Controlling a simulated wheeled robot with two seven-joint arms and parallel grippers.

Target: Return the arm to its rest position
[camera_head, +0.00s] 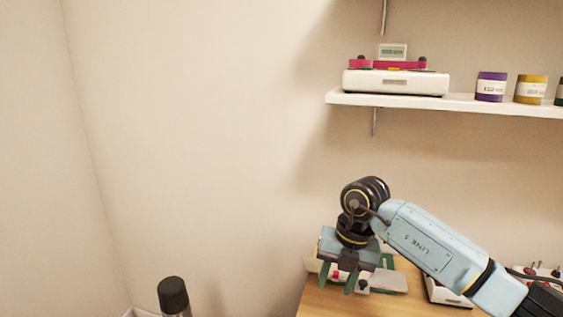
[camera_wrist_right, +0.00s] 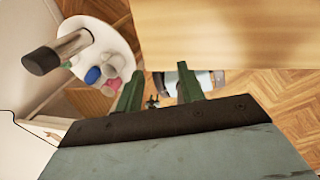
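My right arm comes in from the lower right in the head view, and its gripper (camera_head: 338,277) points down over the left part of the wooden table. The two green fingers are spread apart. The right wrist view shows the same gripper (camera_wrist_right: 158,86) open, with nothing between the fingertips. The table edge and the floor show beyond them. My left gripper is not in view.
A wooden table (camera_head: 316,301) bears sewing items, partly hidden by my arm. A dark-capped cylinder (camera_head: 173,295) stands lower left. Free wall lies left of my arm.

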